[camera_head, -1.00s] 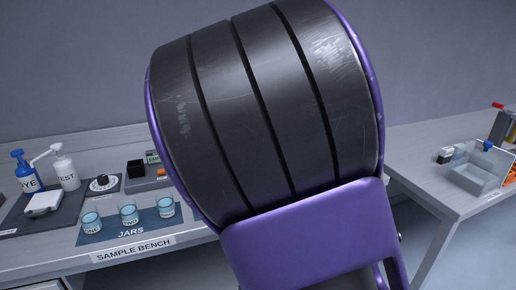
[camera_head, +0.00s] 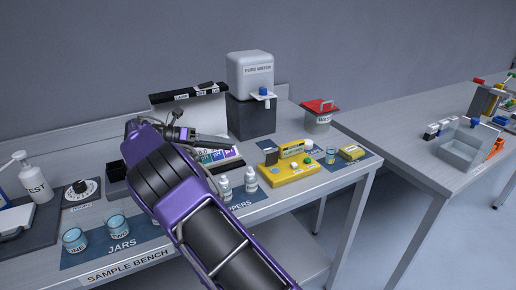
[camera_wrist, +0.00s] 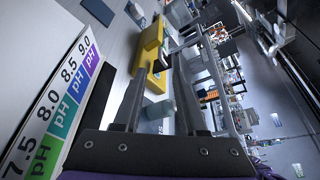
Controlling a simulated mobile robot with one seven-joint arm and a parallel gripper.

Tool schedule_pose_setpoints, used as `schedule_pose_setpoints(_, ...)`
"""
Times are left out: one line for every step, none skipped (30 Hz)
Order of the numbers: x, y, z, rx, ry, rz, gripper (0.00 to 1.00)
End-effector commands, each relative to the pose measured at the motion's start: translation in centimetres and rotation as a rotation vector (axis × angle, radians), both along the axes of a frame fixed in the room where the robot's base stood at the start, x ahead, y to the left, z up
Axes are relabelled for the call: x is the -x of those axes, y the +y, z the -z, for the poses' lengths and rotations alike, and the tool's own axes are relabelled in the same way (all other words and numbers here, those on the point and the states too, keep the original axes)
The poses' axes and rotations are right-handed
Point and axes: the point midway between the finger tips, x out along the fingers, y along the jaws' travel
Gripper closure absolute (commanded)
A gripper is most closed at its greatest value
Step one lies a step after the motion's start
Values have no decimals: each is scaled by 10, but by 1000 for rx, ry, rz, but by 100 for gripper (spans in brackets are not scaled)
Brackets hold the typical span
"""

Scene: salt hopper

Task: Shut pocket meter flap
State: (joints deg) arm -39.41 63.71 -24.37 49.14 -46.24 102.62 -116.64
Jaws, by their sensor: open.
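A yellow meter (camera_head: 290,172) lies on the bench to the right of my gripper. It has colored buttons, a raised display piece and a small dark flap (camera_head: 271,157) standing up at its left end. A smaller yellow box (camera_head: 351,152) lies right of it; I cannot read which one is the pocket meter. My gripper (camera_head: 226,142) is open and empty, left of the meter, in front of a pH color chart. In the wrist view, the two fingers (camera_wrist: 158,72) are apart, and the yellow meter (camera_wrist: 150,42) shows beyond their tips, partly hidden.
Two white dropper bottles (camera_head: 238,183) stand before the meter. A pure water dispenser (camera_head: 250,80) and a red-lidded container (camera_head: 319,115) stand behind. The pH chart (camera_wrist: 62,100) is close beside my fingers. Jars (camera_head: 75,240) stand at front left. A gap separates the right table.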

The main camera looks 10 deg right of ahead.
Motion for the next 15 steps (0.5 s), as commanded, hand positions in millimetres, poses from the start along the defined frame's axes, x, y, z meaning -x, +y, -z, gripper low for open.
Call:
schedule_pose_setpoints(0,-8,3,0,1,3,59)
schedule_pose_setpoints(1,-13,4,1,2,3,59)
schedule_pose_setpoints(1,-19,6,-1,1,3,59)
schedule_pose_setpoints(1,-26,8,0,1,4,59)
schedule_pose_setpoints(1,-32,10,1,1,3,59)
schedule_pose_setpoints(1,-40,12,1,1,3,59)
schedule_pose_setpoints(1,-47,13,0,0,3,59)
schedule_pose_setpoints(1,-53,15,1,1,3,59)
schedule_pose_setpoints(0,-61,17,1,0,4,59)
schedule_pose_setpoints(0,-66,18,0,0,3,59)
schedule_pose_setpoints(0,-71,19,0,-1,3,59)
schedule_pose_setpoints(0,-77,21,0,-1,3,59)
schedule_pose_setpoints(0,-82,22,-1,-1,3,59)
schedule_pose_setpoints(0,-86,23,1,-1,2,59)
schedule_pose_setpoints(0,-90,24,1,-1,2,59)
